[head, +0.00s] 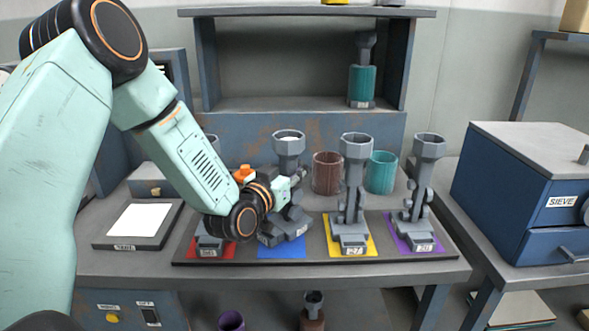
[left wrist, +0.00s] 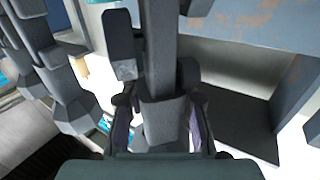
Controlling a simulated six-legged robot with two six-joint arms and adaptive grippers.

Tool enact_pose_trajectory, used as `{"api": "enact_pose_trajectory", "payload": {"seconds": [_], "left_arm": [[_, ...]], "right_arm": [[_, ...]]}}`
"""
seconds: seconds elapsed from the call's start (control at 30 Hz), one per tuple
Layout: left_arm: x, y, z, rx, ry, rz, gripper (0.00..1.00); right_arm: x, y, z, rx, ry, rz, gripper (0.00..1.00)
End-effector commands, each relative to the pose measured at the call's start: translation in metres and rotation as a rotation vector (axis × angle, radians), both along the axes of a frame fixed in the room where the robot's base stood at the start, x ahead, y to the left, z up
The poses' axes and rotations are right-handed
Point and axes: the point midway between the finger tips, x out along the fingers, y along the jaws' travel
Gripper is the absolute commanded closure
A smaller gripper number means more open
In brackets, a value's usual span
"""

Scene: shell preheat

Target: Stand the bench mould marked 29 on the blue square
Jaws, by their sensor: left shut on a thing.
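A grey bench mould (head: 289,146) with a cup-like top stands or hangs over the blue square (head: 282,252). Its foot is turned askew and covers the back of the square. Its label is too small to read surely, and I cannot tell whether the foot touches the square. My left gripper (head: 292,188) is shut on this mould's stem. In the left wrist view the stem (left wrist: 163,60) runs between the two fingers (left wrist: 165,128). My right gripper is not in view.
Similar moulds stand on the red square (head: 192,248), the yellow square (head: 368,244) and the purple square (head: 434,240) of the dark mat (head: 310,260). A brown cup (head: 327,173) and a teal cup (head: 381,172) stand behind. A blue sieve box (head: 515,195) is at the right, a white-topped plate (head: 138,220) at the left.

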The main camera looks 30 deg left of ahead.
Motion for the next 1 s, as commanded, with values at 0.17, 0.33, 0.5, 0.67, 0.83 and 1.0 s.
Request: {"api": "enact_pose_trajectory", "payload": {"seconds": [0.17, 0.33, 0.5, 0.67, 0.83, 1.0], "left_arm": [[0.0003, 0.0003, -0.0013, 0.0, -0.004, 0.001, 1.0], [-0.0001, 0.0001, -0.0025, 0.0, 0.0, 0.0, 0.68], [-0.0001, 0.0001, -0.0024, 0.0, 0.0, 0.0, 0.53], [-0.0001, 0.0001, -0.0024, 0.0, 0.0, 0.0, 0.47], [-0.0001, 0.0001, -0.0023, 0.0, 0.0, 0.0, 0.47], [-0.0055, 0.0008, 0.0011, -0.003, 0.002, 0.002, 0.47]], "right_arm": [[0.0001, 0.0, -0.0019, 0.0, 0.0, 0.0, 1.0], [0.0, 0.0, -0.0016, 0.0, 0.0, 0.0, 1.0], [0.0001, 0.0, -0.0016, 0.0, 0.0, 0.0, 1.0], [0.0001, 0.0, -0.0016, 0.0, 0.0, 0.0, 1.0], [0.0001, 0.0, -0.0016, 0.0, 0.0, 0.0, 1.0], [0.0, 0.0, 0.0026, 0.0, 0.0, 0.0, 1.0]]}}
